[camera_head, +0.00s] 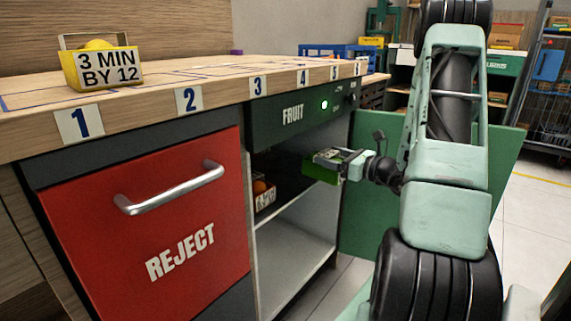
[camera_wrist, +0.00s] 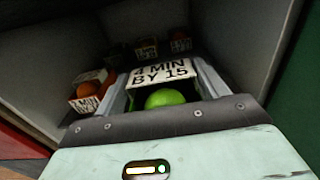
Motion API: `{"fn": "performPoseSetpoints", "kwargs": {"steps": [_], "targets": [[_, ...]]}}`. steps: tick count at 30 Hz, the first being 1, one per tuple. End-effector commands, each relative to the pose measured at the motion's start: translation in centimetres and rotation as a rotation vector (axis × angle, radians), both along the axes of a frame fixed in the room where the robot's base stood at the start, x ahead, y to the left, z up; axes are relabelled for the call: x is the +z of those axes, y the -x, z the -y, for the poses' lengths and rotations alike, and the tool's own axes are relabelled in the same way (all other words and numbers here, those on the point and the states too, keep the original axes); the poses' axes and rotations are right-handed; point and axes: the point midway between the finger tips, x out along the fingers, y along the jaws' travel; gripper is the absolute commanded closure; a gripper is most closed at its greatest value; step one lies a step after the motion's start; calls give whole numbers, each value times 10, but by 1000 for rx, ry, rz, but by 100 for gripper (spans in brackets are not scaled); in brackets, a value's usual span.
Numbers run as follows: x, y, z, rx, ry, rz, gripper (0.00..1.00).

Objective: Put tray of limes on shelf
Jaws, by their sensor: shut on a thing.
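My gripper (camera_head: 340,163) is shut on the tray of limes (camera_head: 320,174), a small green tray at the opening of the fruit cabinet (camera_head: 292,116). In the wrist view, the tray's label (camera_wrist: 163,72) reads "4 MIN BY 15" and stands between my gripper's fingers (camera_wrist: 160,84). A bright green lime (camera_wrist: 165,98) shows below the label; the rest of the tray is hidden. The shelf (camera_wrist: 62,80) inside the cabinet bears other labelled trays. I cannot tell whether the held tray touches the shelf.
A tray with orange fruit (camera_head: 264,196) stands inside at left, also in the wrist view (camera_wrist: 92,92). More trays (camera_wrist: 147,49) stand at the back. The green door (camera_head: 365,215) is open at right. The red reject door (camera_head: 150,225) is shut. The lower compartment (camera_head: 285,250) looks empty.

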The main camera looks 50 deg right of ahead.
Motion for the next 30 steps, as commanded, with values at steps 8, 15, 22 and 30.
{"fn": "performPoseSetpoints", "kwargs": {"steps": [8, 15, 22, 30], "targets": [[-3, -72, -7, 5, 3, 4, 55], [-1, -105, -8, 1, 1, 1, 55], [-1, -123, -10, 2, 2, 2, 55], [-37, -122, -10, -1, -1, 1, 55]]}}
